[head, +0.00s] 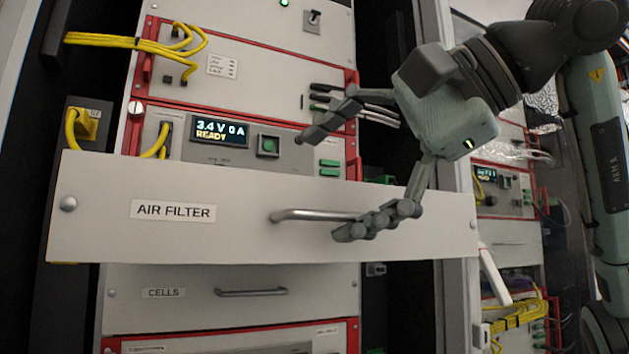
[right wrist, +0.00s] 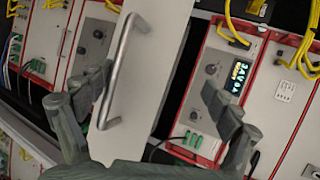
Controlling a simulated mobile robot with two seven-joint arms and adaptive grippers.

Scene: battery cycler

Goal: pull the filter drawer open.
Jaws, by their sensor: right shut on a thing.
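The filter drawer is a wide light panel (head: 110,225) labelled AIR FILTER, standing well forward of the rack in the head view. Its metal bar handle (head: 300,215) is right of the label; it also shows in the right wrist view (right wrist: 122,70). My right gripper (head: 345,180) is shut on the drawer. One finger is in front of the panel, over the handle's right end in the head view. The other finger is above the panel's top edge, in front of the unit behind. The exact contact is hidden. My left gripper is not in view.
Behind the panel is a cycler unit with a display (head: 219,131) reading READY and a green button (head: 268,145). Yellow cables (head: 120,40) hang at upper left. The CELLS drawer (head: 180,293) is below, with its own handle. Another rack stands at right.

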